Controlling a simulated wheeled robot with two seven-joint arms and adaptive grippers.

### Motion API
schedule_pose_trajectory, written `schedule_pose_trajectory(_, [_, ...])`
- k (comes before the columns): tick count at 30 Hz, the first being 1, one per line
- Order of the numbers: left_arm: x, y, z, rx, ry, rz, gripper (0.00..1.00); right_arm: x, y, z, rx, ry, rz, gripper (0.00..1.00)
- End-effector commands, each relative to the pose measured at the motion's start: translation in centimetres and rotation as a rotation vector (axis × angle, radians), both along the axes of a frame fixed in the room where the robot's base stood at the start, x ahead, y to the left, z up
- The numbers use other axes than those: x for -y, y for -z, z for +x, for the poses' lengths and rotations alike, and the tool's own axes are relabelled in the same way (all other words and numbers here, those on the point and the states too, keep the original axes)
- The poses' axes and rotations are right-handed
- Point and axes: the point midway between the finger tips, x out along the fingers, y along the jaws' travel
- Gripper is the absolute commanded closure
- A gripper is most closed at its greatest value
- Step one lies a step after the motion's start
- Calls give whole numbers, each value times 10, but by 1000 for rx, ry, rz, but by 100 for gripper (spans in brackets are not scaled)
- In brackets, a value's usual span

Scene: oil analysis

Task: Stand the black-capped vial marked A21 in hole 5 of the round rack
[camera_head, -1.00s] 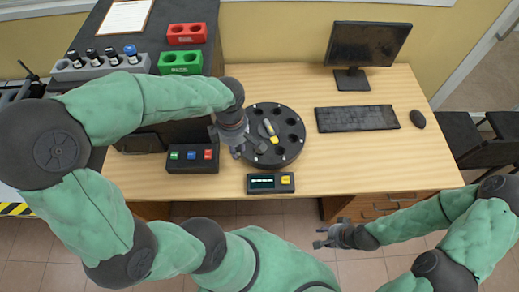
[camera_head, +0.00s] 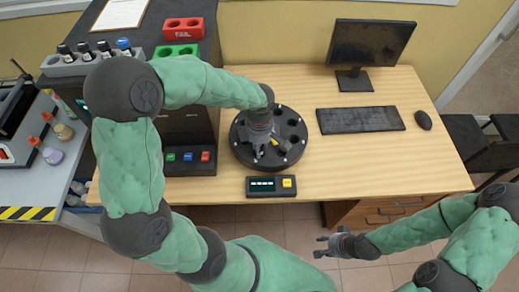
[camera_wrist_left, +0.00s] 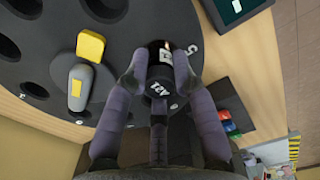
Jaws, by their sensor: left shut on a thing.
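My left gripper (camera_head: 260,154) is over the front left part of the round black rack (camera_head: 297,152). The vial is over the rack's outer part, beside a white mark on the rim that I cannot read surely. The fingers hide the hole beneath, so I cannot tell whether the vial's foot is inside it. My right gripper (camera_head: 324,246) is open and empty, in front of the desk.
A grey and yellow piece (camera_wrist_left: 90,46) stands up at the rack's middle, close to the fingers. A small display box with a yellow button (camera_head: 270,186) lies in front of the rack. A keyboard (camera_head: 360,119) is to the right. Capped vials stand in a grey rack (camera_head: 75,66) at the upper left.

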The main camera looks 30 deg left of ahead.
Motion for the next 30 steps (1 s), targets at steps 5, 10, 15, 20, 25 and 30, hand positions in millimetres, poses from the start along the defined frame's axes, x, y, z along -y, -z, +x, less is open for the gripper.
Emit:
schedule_pose_trajectory(5, [0,8,0,1,-1,0,100,0,5,0,0,0,0,60])
schedule_pose_trajectory(10, [0,8,0,1,-1,0,100,0,5,0,0,0,0,60])
schedule_pose_trajectory(15, [0,11,0,1,-1,0,65,0,8,0,0,0,0,60])
schedule_pose_trajectory(20, [0,11,0,1,-1,0,50,0,8,0,0,0,0,60])
schedule_pose_trajectory(25, [0,11,0,1,-1,0,50,0,8,0,0,0,0,60])
schedule_pose_trajectory(30, [0,6,0,1,-1,0,50,0,3,0,0,0,0,60])
